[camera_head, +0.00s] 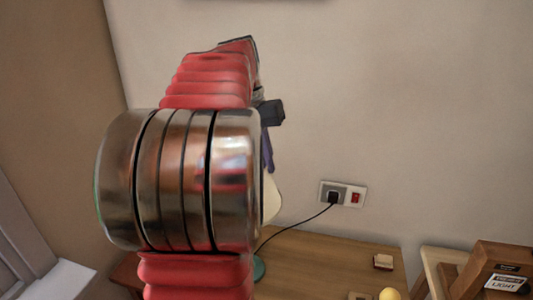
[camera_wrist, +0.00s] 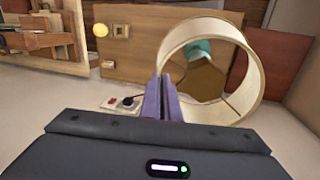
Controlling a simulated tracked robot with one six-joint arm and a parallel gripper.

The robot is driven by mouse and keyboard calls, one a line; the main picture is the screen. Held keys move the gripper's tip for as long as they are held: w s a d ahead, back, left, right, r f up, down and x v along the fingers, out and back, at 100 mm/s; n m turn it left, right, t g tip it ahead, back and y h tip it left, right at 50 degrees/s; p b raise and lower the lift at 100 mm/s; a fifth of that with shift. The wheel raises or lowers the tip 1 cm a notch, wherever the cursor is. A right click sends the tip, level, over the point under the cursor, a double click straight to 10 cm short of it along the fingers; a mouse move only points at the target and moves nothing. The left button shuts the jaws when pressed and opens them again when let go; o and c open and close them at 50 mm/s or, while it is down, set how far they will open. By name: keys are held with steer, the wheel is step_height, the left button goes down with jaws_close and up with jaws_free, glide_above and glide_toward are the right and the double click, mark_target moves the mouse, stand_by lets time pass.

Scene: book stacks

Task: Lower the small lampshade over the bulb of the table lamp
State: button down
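The lampshade (camera_wrist: 253,80) is a cream, open ring in the wrist view, with its opening turned toward the camera. My gripper (camera_wrist: 162,88) has two purple fingers close together on the near left part of its rim, holding it. In the head view only a cream sliver of the shade (camera_head: 272,200) shows right of my arm, below the purple fingers (camera_head: 267,150). The teal part of the table lamp (camera_wrist: 203,48) shows through the shade's opening, and a teal edge (camera_head: 259,268) shows low in the head view. The bulb cannot be made out.
A wooden table (camera_head: 318,262) stands against the wall. A yellow ball (camera_head: 389,294) and a small wooden block (camera_head: 383,261) are on its right part. A wall socket (camera_head: 343,194) has a black cord running behind my arm. A wooden stand with a sign (camera_head: 506,283) is at right.

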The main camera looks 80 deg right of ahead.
steer(key=shift+f, duration=2.65)
step_height(320, 180, down, 7)
stand_by(2.1)
steer(key=c, duration=1.9)
jaws_free()
steer(key=shift+c, duration=0.2)
steer(key=shift+w, duration=0.1)
steer(key=v, duration=1.3)
steer(key=shift+r, duration=0.3)
